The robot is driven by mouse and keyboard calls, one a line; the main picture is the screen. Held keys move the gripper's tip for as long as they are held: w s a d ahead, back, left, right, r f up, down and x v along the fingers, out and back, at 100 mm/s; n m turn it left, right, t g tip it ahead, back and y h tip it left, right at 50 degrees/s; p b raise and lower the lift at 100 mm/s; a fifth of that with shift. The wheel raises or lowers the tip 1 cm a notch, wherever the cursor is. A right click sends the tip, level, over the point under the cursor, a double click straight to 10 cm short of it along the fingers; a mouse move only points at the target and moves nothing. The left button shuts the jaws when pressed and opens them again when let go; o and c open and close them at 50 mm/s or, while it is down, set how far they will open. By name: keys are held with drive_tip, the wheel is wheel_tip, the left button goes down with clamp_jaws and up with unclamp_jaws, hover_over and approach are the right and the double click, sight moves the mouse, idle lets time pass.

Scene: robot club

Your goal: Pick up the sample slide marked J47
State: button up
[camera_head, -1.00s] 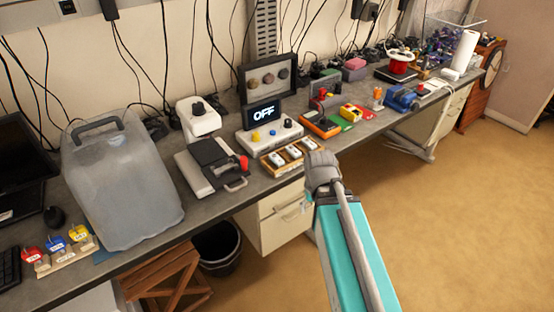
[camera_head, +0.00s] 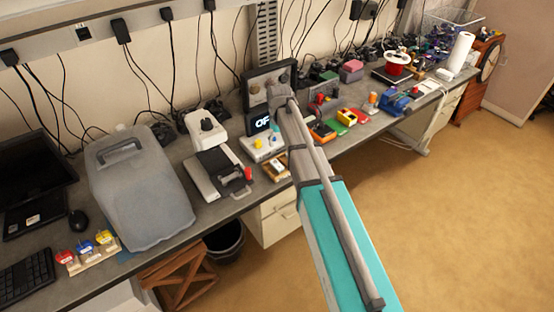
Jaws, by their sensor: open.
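A wooden rack (camera_head: 267,170) with small white slide-like pieces sits on the bench's front edge, below the white console. One white piece (camera_head: 280,164) shows; my arm covers the rest of the rack. No marking can be read at this size, so I cannot tell which is J47. My gripper (camera_head: 279,94) is at the far end of my raised arm, in front of the console's upper panel and above the rack. It is open, with nothing seen in it; its fingers are hard to make out.
The white console (camera_head: 259,146) with a lit display stands behind the rack. Orange and green boxes (camera_head: 322,132) stand to the right.

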drive_tip(key=shift+w+a+r, duration=0.3)
drive_tip(key=shift+w, duration=0.2)
drive_tip(key=shift+f, duration=0.1)
drive_tip(key=b, duration=0.9)
hover_over(277, 164)
wheel_tip(277, 164, down, 8)
drive_tip(key=shift+f, duration=0.2)
drive_tip(key=shift+f+b, duration=2.4)
drive_tip(key=shift+f, duration=0.2)
drive_tip(key=shift+c, duration=0.3)
clamp_jaws()
